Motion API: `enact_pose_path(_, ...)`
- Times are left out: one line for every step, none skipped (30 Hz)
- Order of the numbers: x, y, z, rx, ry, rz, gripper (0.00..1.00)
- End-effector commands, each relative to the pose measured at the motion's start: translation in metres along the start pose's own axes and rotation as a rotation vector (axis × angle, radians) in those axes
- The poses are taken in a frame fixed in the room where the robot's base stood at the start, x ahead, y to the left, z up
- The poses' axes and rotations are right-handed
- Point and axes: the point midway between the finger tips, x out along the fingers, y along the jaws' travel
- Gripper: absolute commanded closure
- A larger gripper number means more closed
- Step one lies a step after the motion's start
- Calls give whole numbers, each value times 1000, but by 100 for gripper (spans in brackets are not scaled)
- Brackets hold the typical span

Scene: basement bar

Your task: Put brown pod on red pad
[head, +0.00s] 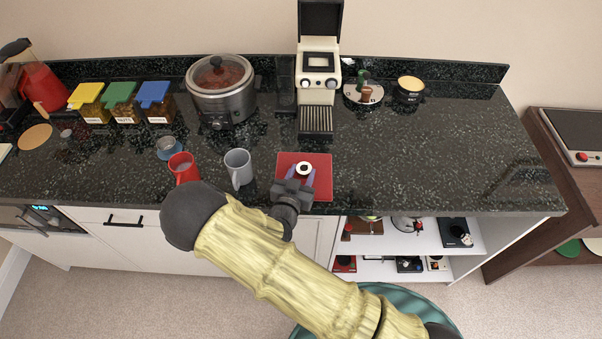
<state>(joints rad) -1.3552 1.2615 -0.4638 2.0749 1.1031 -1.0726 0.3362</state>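The red pad (322,164) lies flat near the front edge of the dark counter, right of the grey mug. My gripper (301,178) reaches over the pad from the front, its fingers pointing away from me. A small round thing with a pale rim and dark middle (304,169) is at the fingertips, over the pad. It may be a pod; its colour and whether it touches the pad are unclear. I cannot tell if the fingers grip it. A small brown pod (366,93) stands on a round pale holder (352,98) at the back, beside a green one.
A red mug (183,168) and a grey mug (238,168) stand left of the pad. A coffee machine (318,75) stands behind it. A slow cooker (222,95) and lidded jars (122,103) are at the back left. The counter right of the pad is clear.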

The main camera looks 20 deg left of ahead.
Motion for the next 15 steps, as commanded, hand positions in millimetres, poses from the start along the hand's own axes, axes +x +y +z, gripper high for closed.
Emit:
enact_pose_path(0,0,0,0,-1,-1,49)
enact_pose_path(0,0,0,0,-1,-1,43)
enact_pose_path(0,0,0,0,-1,-1,37)
enact_pose_path(0,0,0,0,-1,-1,37)
enact_pose_path(0,0,0,0,-1,-1,37)
enact_pose_path(0,0,0,0,-1,-1,37)
enact_pose_path(0,0,0,0,-1,-1,37)
enact_pose_path(0,0,0,0,-1,0,37)
enact_pose_path(0,0,0,0,-1,0,37)
enact_pose_path(0,0,0,0,-1,1,37)
enact_pose_path(0,1,0,0,-1,1,37)
enact_pose_path(0,1,-1,0,-1,2,37)
enact_pose_path(1,1,-2,0,-1,3,37)
enact_pose_path(0,1,-3,1,-1,3,37)
enact_pose_path(0,2,-5,1,-1,3,37)
